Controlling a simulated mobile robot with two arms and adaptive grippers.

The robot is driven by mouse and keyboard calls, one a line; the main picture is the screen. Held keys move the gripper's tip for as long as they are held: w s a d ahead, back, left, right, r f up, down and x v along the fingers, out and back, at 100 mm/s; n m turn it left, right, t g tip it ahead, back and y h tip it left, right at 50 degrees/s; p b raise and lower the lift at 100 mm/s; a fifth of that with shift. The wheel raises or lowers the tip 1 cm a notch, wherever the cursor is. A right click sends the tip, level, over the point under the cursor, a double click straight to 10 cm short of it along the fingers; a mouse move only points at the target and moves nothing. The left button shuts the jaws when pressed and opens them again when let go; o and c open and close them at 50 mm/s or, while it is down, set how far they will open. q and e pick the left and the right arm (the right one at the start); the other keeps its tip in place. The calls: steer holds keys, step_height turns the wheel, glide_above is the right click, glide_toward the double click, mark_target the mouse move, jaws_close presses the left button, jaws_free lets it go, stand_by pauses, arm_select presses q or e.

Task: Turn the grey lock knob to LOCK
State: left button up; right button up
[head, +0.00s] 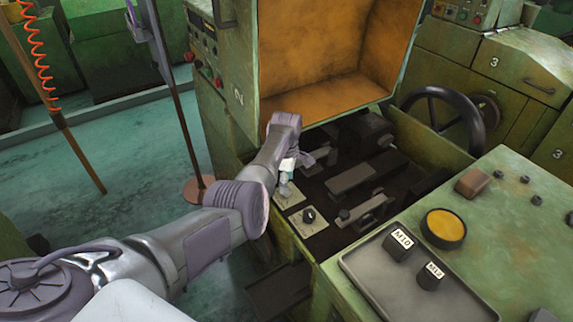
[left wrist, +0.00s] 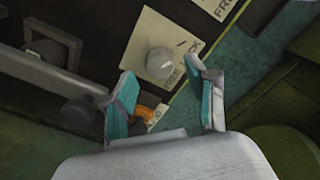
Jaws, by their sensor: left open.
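The grey lock knob (left wrist: 160,62) sits on a pale plate (left wrist: 150,32) marked FREE and LOCK in the left wrist view. It looks round there, and I cannot tell which mark it points to. In the head view the knob (head: 285,191) shows just below my left gripper (head: 288,174). The left gripper (left wrist: 161,70) is open, with one teal-padded finger on each side of the knob in the wrist view. I cannot tell whether either finger touches it. My right gripper is not in view.
A black knob (head: 309,214) on a second pale plate stands close by. Metal blocks (head: 352,178) lie in the dark machine bed to the right. An orange-lined open guard (head: 320,50) rises behind. A green console with a tray (head: 362,270) stands at the front right.

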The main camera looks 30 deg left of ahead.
arm_select(q)
step_height(320, 180, up, 10)
stand_by(0.3)
steer(key=shift+f, duration=0.15)
